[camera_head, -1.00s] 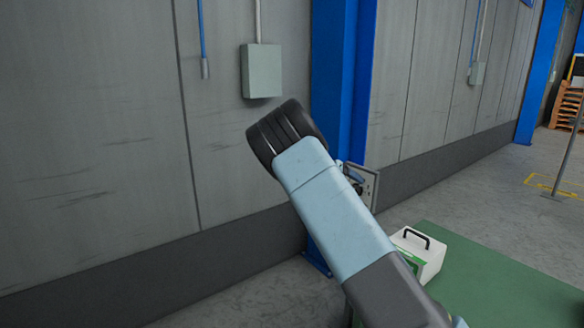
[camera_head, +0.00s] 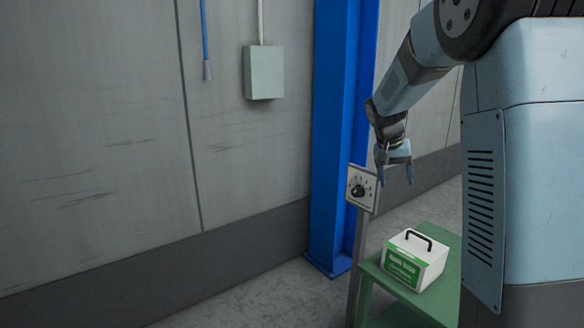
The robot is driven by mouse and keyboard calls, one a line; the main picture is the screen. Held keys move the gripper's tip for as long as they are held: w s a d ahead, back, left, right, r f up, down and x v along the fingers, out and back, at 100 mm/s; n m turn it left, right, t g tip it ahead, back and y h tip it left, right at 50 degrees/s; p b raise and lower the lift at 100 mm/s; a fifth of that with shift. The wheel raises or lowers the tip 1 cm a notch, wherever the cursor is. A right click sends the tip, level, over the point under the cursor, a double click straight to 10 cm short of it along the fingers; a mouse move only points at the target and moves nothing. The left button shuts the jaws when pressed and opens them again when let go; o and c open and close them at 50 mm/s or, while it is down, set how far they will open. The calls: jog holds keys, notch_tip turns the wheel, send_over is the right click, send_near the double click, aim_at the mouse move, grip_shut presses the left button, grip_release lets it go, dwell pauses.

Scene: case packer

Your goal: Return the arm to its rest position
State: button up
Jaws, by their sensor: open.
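My arm reaches in from the upper right, and its light blue and black links cover much of the right side. My gripper (camera_head: 395,175) hangs at the arm's end with its fingers pointing down. Its two fingers are spread apart with nothing between them. In the picture it is just right of a panel with a black rotary knob (camera_head: 361,188) and above a white and green case; I cannot tell the exact distance to either.
The white and green case (camera_head: 413,259) with a black handle sits on a green table (camera_head: 376,270). A blue column (camera_head: 335,130) stands behind the panel. A grey wall with a grey box (camera_head: 264,72) fills the left. Bare floor shows at the lower left.

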jog(key=s+a+r+n+t+y, duration=0.1)
jog(key=s+a, duration=0.1)
jog(key=s, duration=0.9)
jog(key=s+a+r+n+t+y, duration=0.1)
jog(key=s+a+r, duration=0.1)
jog(key=s, duration=0.9)
jog(key=s+a+r+n+t+y, duration=0.1)
jog(key=s+a+r+n+t, duration=0.1)
jog(key=s, duration=0.9)
jog(key=shift+r+y, duration=0.2)
jog(key=shift+y, duration=0.1)
jog(key=shift+s, duration=0.1)
